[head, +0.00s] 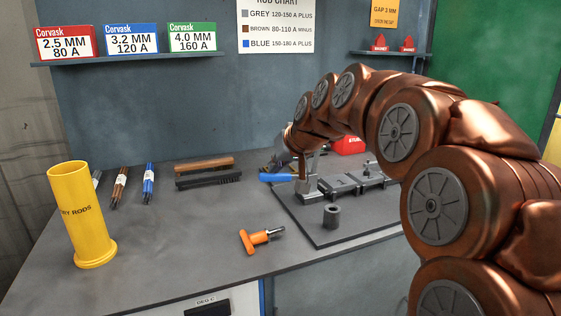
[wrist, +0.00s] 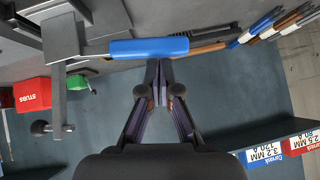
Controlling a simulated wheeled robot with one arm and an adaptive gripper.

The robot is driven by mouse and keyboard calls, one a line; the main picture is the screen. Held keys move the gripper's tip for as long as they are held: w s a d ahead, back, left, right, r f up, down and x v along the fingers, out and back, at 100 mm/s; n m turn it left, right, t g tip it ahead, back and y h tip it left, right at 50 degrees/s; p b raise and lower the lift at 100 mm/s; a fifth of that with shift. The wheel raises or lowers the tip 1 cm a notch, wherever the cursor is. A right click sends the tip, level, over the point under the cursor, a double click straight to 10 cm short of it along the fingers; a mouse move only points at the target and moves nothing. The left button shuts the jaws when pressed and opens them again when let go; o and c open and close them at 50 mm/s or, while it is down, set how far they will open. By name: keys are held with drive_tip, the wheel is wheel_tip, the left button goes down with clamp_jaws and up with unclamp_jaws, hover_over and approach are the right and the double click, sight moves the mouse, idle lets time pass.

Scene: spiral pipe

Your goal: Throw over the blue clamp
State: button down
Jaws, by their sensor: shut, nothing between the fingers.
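The blue clamp's handle (head: 276,177) points left, roughly level, from a grey metal upright on the fixture plate. The blue handle also shows large across the top of the wrist view (wrist: 150,47), joined to a grey metal arm at its left. My gripper (wrist: 158,80) is shut and empty, its fingertips right beside the blue handle's middle. I cannot tell whether they touch it. In the head view my wrist is behind and above the handle, and the fingertips are hard to make out.
An orange-handled tool (head: 262,239) lies in front. A red box (head: 350,146) is behind.

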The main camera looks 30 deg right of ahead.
drive_tip(key=shift+a+f+h, duration=0.2)
drive_tip(key=shift+f+h, duration=0.1)
drive_tip(key=shift+f, duration=0.15)
idle(0.4)
drive_tip(key=w+r+p+v, duration=0.2)
drive_tip(key=v, duration=1.1)
drive_tip(key=shift+d+r, duration=0.2)
drive_tip(key=shift+d, duration=0.2)
